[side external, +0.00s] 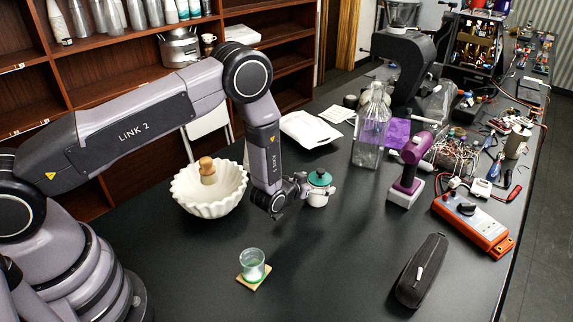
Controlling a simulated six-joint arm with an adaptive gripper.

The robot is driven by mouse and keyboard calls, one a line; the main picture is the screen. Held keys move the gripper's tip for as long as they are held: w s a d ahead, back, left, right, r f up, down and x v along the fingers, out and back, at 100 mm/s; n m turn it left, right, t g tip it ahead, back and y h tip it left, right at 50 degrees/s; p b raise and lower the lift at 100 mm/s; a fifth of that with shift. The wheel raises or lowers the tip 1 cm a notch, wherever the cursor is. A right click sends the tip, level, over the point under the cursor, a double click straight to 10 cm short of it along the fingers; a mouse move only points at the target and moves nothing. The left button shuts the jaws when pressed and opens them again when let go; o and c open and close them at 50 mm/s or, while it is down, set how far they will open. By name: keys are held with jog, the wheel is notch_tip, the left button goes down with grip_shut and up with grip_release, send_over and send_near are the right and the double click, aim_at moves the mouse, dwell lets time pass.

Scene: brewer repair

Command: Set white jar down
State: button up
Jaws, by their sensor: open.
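The white jar (318,199) with a green lid (320,178) is upright at the middle of the dark table (345,265). My gripper (304,187) is at the jar's left side, low and pointing sideways toward it. Its jaws are open, and the fingertips are very close to the jar. I cannot tell whether they touch it. My wrist and fingers hide part of the jar's left side. The jar's base looks to be at the table surface, but contact is hard to see from here.
A scalloped white bowl (188,206) with a brush (207,171) stands left. A glass cup (252,262) sits on a coaster in front. A purple drill (411,160), a clear bottle (371,128) and a black case (421,270) are right. The front middle is clear.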

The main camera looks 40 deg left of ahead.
jog(key=v, duration=1.1)
jog(key=s+a+r+g+h, duration=0.1)
jog(key=s+a+r+g, duration=0.15)
jog(key=r, duration=0.95)
jog(key=s+a+r+g, duration=0.2)
jog(key=s+r, duration=0.1)
jog(key=r, duration=0.9)
jog(key=s+a+r+g, duration=0.1)
jog(key=s+r, duration=0.3)
jog(key=s, duration=0.8)
jog(key=s+a+r+g+y, duration=0.1)
jog(key=s+a+r, duration=0.3)
jog(key=s, duration=0.9)
jog(key=shift+a+r+g, duration=0.2)
jog(key=shift+a+g, duration=0.05)
jog(key=shift+g, duration=0.5)
